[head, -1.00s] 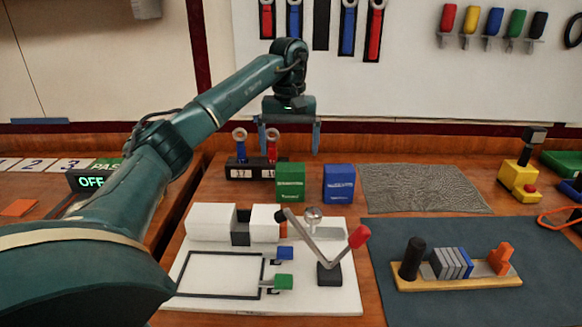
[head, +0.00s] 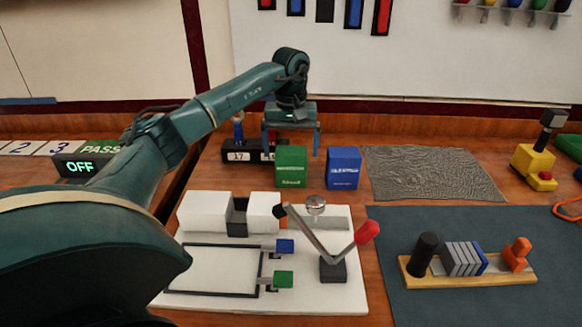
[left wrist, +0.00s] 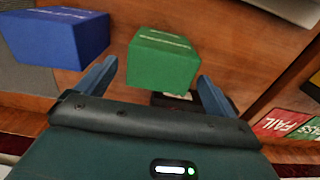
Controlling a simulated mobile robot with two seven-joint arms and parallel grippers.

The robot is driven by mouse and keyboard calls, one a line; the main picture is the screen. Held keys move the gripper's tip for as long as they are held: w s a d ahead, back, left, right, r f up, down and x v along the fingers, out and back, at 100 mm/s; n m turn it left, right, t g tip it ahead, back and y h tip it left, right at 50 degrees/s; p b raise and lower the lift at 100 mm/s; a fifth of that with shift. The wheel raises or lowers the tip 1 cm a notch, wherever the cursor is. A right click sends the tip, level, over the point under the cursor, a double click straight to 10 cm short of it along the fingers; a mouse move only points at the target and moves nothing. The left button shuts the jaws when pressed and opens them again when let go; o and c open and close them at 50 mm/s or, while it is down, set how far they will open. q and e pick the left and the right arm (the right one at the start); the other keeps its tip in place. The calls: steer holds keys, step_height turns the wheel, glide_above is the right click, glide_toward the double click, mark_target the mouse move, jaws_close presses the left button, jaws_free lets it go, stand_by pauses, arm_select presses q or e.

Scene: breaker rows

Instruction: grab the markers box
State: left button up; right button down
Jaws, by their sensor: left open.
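A green box (head: 291,167) and a blue box (head: 343,168) stand side by side at the back of the table. Their labels are too small to read, so I cannot tell which one is marked for markers. My left gripper (head: 290,149) is open and empty, fingers pointing down, at the top of the green box. In the left wrist view the green box (left wrist: 162,60) shows between and beyond the two fingers (left wrist: 158,76), with no clear contact. The blue box (left wrist: 57,38) lies outside them. My right gripper is not in view.
Dark stands with number tags (head: 240,151) are close left of the green box. A grey textured mat (head: 432,174) is right of the blue box. A white board with a red-tipped lever (head: 367,232) stands in front. A wooden rack (head: 468,278) is front right.

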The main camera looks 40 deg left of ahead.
mark_target(291, 165)
arm_select(q)
steer(key=f, duration=0.5)
steer(key=shift+s+d, duration=0.3)
steer(key=shift+c, duration=0.4)
steer(key=c, duration=1.2)
